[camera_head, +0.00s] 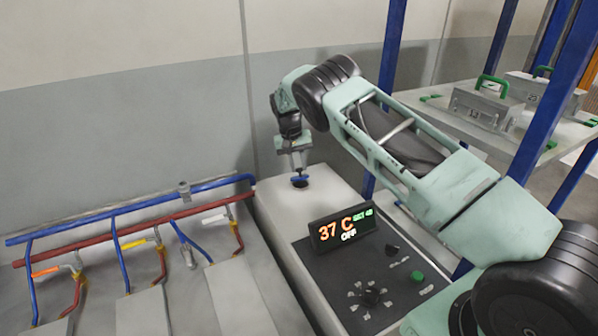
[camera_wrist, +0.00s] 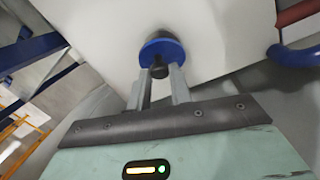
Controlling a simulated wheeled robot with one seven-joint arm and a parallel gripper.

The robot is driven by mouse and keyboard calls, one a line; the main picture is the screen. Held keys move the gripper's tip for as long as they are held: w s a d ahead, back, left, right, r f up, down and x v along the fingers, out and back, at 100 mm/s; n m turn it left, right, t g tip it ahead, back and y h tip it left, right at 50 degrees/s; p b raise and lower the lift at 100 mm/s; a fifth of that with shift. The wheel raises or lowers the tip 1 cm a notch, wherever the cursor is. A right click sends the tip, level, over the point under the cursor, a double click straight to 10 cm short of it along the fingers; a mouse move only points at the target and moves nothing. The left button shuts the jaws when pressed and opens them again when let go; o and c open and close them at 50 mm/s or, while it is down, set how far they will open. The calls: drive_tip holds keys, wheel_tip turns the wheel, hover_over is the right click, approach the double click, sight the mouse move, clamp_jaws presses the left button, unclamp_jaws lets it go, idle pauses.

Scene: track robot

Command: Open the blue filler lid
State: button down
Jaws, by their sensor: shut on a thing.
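The blue filler lid (camera_head: 300,179) sits on the top of the white cabinet (camera_head: 322,203) in the head view, near its back end. In the wrist view the lid (camera_wrist: 162,48) is a blue disc with a dark knob, and a black part shows behind its far edge. My gripper (camera_head: 299,170) reaches down to the lid from above. In the wrist view my gripper (camera_wrist: 160,76) has its two fingers on either side of the dark knob, shut on it. The lid looks roughly flat on the cabinet; I cannot tell whether it is lifted or turned.
A display (camera_head: 342,229) reading 37 C stands on the dark control panel (camera_head: 345,300), with knobs and a green button (camera_head: 417,277). Blue pipes (camera_head: 130,208) and red pipes (camera_head: 130,228) run at left. A shelf (camera_head: 470,125) with metal boxes and blue posts stands at right.

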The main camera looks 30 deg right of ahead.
drive_tip(key=shift+w+r+g+b, duration=0.1)
drive_tip(key=shift+w+g+b, duration=0.35)
drive_tip(key=shift+b, duration=0.4)
drive_tip(key=shift+s, duration=0.1)
drive_tip(key=c, duration=1.3)
unclamp_jaws()
drive_tip(key=shift+b+v, duration=0.75)
drive_tip(key=shift+v, duration=2.95)
